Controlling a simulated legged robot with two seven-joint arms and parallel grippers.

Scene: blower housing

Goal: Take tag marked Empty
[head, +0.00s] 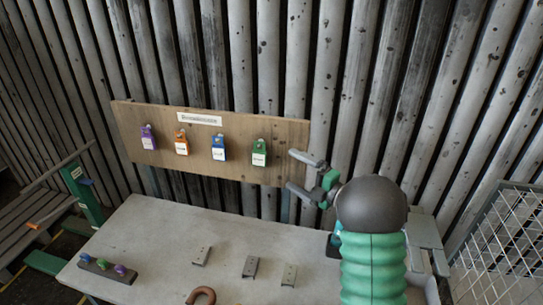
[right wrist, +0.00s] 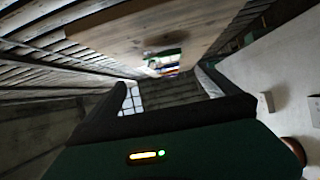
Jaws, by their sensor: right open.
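Four tags hang in a row on a wooden board: a purple tag (head: 148,138), an orange tag (head: 182,143), a blue tag (head: 218,148) and a green tag (head: 259,153). Each has a white label; the writing is too small to read, so I cannot tell which is marked Empty. My right gripper (head: 296,172) is open and empty, just right of the green tag and apart from it. In the right wrist view the tags show small and overlapping, the green tag (right wrist: 166,54) nearest, beyond the open fingers (right wrist: 168,92). My left gripper is not in view.
The wooden board (head: 217,176) stands behind a grey table (head: 150,235). The table holds a strip with coloured knobs (head: 102,264), several small metal brackets (head: 250,267) and a brown hook (head: 201,296). A wire mesh cage (head: 500,240) stands at the right.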

